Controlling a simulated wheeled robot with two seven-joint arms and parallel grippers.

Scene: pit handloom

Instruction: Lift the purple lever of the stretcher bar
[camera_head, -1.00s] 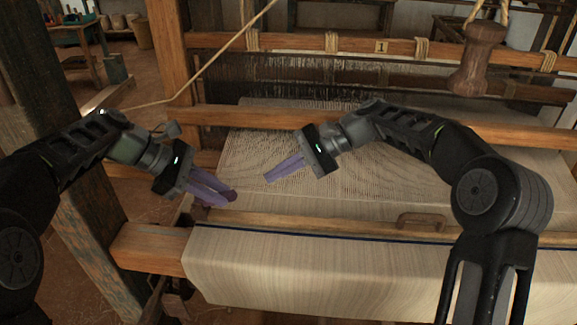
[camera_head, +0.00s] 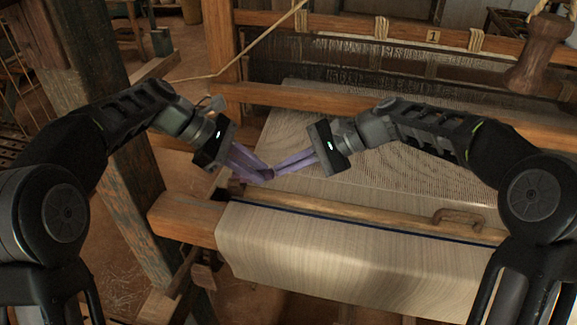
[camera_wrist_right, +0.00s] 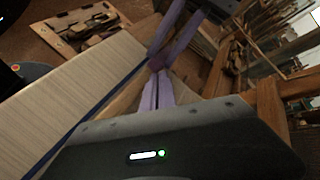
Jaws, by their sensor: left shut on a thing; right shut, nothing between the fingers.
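A small dark purple piece, which looks like the lever (camera_head: 268,174), is at the left edge of the cloth. My left gripper (camera_head: 262,170) has long purple fingers and is shut on this piece. It also shows in the right wrist view (camera_wrist_right: 157,62), between the finger tips of both grippers. My right gripper (camera_head: 278,171) is shut and empty, with its tips close beside the piece; I cannot tell if they touch it. The fingers hide most of the lever and how it joins the bar. I cannot make out the stretcher bar for certain.
A wooden beam (camera_head: 380,224) with a small wooden handle (camera_head: 459,214) crosses the loom in front of the grippers. Woven cloth (camera_head: 330,258) hangs over its front. A thick loom post (camera_head: 140,190) stands left. A turned wooden handle (camera_head: 541,55) hangs at upper right.

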